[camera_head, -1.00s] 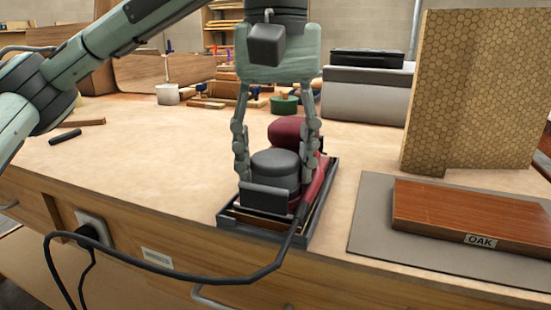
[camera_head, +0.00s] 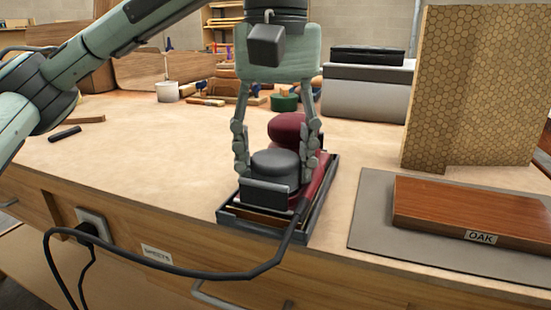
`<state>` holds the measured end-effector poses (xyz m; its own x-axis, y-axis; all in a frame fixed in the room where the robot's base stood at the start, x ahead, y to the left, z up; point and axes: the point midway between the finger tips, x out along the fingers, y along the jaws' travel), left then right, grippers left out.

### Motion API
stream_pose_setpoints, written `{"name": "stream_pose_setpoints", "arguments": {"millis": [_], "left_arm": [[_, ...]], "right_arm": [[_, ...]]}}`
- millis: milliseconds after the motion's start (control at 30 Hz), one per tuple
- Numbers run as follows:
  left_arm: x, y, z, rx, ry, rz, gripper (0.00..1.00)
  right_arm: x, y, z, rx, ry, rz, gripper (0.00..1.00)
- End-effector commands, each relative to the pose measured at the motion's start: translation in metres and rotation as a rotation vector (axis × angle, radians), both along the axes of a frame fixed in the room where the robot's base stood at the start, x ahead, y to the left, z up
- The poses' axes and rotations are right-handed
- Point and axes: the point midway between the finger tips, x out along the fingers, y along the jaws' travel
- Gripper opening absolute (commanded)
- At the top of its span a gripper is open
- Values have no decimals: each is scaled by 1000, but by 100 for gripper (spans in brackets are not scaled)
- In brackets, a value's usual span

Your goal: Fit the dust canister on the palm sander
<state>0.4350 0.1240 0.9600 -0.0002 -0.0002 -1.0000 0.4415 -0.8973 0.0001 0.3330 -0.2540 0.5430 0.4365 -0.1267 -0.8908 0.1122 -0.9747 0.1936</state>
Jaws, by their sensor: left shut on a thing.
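The palm sander (camera_head: 287,128) has a dark red body and sits in a shallow dark tray (camera_head: 322,205) at the table's front edge. The dust canister (camera_head: 275,163) is a dark grey round piece at the sander's near end. My left gripper (camera_head: 278,175) points down with one finger on each side of the canister and is shut on it. The gripper hides part of the red body. I cannot tell whether canister and sander are joined. My right gripper is out of view.
A black cord (camera_head: 170,270) runs from the sander to a socket (camera_head: 92,225) on the bench front. An oak board (camera_head: 470,212) lies on a grey mat (camera_head: 375,225) at the right. A honeycomb-patterned panel (camera_head: 465,90) stands behind it. The bench top at left is mostly clear.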

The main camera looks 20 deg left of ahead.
Motion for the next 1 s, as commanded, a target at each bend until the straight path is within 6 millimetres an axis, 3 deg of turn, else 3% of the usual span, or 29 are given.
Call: {"name": "stream_pose_setpoints", "arguments": {"millis": [133,167,333,533,633,1000], "left_arm": [[0,0,0,0,0,0,17],[0,0,0,0,0,0,55],[0,0,0,0,0,0,75],[0,0,0,0,0,0,75],[0,0,0,0,0,0,85],[0,0,0,0,0,0,86]], "right_arm": [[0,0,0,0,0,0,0],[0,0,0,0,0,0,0],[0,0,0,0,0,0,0],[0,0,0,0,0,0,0],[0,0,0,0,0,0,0],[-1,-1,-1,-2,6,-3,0]]}}
